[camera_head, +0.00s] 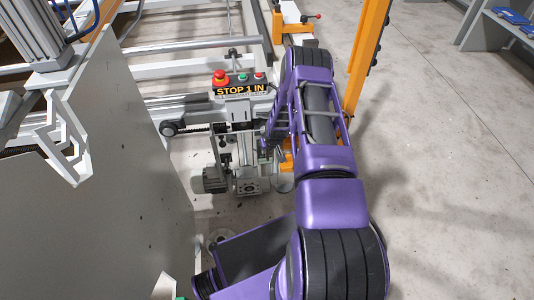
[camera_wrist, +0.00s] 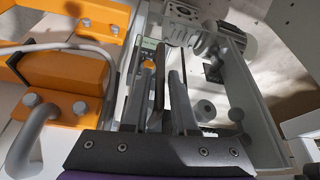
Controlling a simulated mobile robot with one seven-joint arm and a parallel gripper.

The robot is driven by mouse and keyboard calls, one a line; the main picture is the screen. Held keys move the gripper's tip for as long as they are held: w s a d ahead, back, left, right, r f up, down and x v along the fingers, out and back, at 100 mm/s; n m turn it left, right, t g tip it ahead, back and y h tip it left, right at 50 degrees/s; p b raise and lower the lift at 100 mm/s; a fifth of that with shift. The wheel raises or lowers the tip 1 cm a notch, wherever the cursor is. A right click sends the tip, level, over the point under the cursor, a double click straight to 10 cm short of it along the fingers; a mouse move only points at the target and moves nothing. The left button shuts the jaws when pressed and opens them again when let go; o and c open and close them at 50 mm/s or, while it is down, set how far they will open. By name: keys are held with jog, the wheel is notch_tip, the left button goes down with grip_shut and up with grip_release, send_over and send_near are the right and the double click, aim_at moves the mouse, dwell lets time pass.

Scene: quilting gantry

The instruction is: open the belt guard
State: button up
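My gripper (camera_wrist: 163,85) is seen from the wrist, with two dark fingers standing apart. A thin brown upright bar (camera_wrist: 158,75) shows between them, nearer the left finger; I cannot tell whether they touch. Beyond and right is a pale grey box-like frame (camera_wrist: 262,110) around a motor and round fittings. No part is clearly marked as the belt guard, so I cannot tell which it is or whether it is open. In the head view my purple arm reaches toward the machine carriage (camera_head: 245,150) with its small motor (camera_head: 210,180), and hides the gripper.
A large grey panel (camera_head: 110,200) fills the left. A control box (camera_head: 240,86) with a red stop button sits on the carriage. An orange post (camera_head: 364,60) stands right of my arm. Orange blocks (camera_wrist: 60,85) and a bent grey handle (camera_wrist: 30,135) are left of the gripper.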

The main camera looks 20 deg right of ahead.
jog(key=shift+x, duration=1.35)
grip_shut()
dwell(0.4)
